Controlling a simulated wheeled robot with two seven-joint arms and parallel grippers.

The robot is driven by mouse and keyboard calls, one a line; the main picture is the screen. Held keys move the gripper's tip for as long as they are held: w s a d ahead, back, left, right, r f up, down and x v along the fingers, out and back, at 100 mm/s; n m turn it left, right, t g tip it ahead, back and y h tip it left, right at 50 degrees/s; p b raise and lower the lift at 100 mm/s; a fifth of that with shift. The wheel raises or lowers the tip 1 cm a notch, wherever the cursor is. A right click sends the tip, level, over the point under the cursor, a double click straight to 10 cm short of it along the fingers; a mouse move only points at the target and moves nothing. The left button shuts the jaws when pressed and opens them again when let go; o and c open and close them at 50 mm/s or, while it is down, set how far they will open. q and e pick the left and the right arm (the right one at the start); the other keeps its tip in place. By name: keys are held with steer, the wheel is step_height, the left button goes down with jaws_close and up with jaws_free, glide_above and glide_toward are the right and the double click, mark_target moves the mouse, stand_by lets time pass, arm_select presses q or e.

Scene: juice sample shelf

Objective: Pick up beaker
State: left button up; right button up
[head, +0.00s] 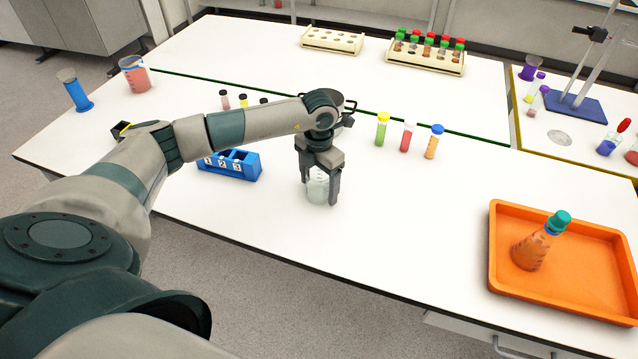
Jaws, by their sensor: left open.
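A clear glass beaker (318,190) stands upright on the white table near its front edge, at the middle of the head view. My left gripper (320,192) points down over it with its jaws open. One finger is at each side of the beaker, and the fingers hide part of its wall and rim. I cannot tell whether the fingers touch the glass. A second beaker with red-orange liquid (136,79) stands at the far left of the table. My right gripper is not in view.
A blue numbered rack (240,172) stands close to the left of the gripper. Several capped tubes (406,137) stand to the right. An orange tray (505,290) with a flask (530,252) is at the right front. Table between tray and beaker is clear.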

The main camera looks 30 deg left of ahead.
mark_target(322, 174)
arm_select(q)
steer(key=c, duration=1.2)
steer(key=shift+o, duration=0.2)
steer(key=shift+r, duration=0.1)
steer(key=shift+r+b, duration=0.35)
steer(key=shift+b, duration=0.1)
steer(key=r, duration=0.1)
steer(key=r+b, duration=0.2)
steer(key=shift+w+d+r, duration=0.1)
steer(key=shift+w+d, duration=0.1)
steer(key=shift+d, duration=0.1)
steer(key=w+d+r+b, duration=0.5)
steer(key=d+r, duration=0.2)
steer(key=d, duration=0.2)
steer(key=shift+d, duration=0.4)
